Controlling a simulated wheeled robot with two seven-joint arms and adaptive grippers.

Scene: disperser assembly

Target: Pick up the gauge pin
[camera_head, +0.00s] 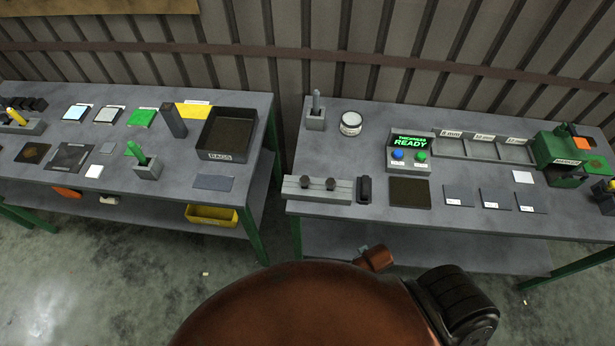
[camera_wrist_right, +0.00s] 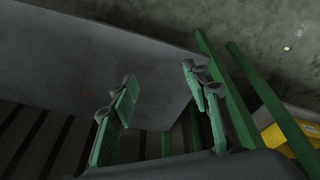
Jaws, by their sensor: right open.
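A slim grey pin (camera_head: 316,101) stands upright in a small grey block (camera_head: 316,122) at the back left of the right-hand table; it looks like the gauge pin, but I cannot be certain. My right gripper (camera_wrist_right: 160,74) shows in the right wrist view with its two green fingers apart and nothing between them. A plain grey surface lies beyond the fingers there, and no pin shows in that view. The head view shows neither gripper, so the right gripper's distance from the pin cannot be told. My left gripper is not in view.
The right-hand table (camera_head: 345,228) also bears a round white-rimmed jar (camera_head: 350,123), a thickness display (camera_head: 408,150), a grey rail with black knobs (camera_head: 318,189) and a green machine (camera_head: 560,152). The left-hand table holds a black tray (camera_head: 228,135). A gap separates the tables.

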